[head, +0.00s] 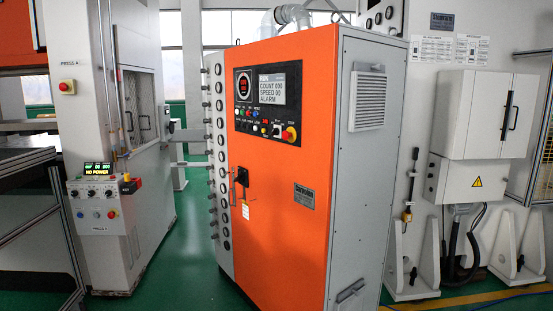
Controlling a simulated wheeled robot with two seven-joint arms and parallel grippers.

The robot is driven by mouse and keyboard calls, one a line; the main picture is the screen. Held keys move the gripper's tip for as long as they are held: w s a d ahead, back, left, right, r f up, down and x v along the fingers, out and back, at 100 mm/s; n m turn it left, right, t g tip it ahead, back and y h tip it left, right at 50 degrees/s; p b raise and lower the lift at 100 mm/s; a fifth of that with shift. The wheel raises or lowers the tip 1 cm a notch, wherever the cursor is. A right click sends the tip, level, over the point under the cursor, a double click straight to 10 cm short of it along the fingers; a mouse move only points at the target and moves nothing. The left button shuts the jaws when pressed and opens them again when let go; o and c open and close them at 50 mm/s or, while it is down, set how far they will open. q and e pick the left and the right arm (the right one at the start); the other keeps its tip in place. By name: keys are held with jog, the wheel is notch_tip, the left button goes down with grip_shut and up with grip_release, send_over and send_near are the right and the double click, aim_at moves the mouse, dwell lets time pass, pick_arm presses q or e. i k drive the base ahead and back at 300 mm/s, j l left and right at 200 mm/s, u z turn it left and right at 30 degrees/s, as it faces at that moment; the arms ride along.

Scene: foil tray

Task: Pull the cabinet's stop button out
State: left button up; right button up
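The orange and grey cabinet (281,185) stands upright in the middle of the head view. On the upper part of its orange front is a dark control panel (267,100) with a screen (271,90) reading COUNT 000, SPEED 00, ALARM. Whether the button is pressed in or out is too small to tell. A row of small coloured buttons lies to its left. Neither of my grippers is in the head view.
A black handle (243,177) with a tag projects from the cabinet front. A white wall box (484,115) hangs at the right. Green floor (183,262) is clear left of the cabinet.

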aim_at(285, 135)
jog(key=i+j, duration=0.2)
jog(key=i, duration=0.25)
jog(key=i+j, duration=0.25)
jog(key=i, duration=0.15)
jog(key=i+j+z, duration=0.1)
jog(key=i, duration=0.35)
jog(key=i+j, duration=0.35)
jog(key=i, duration=0.05)
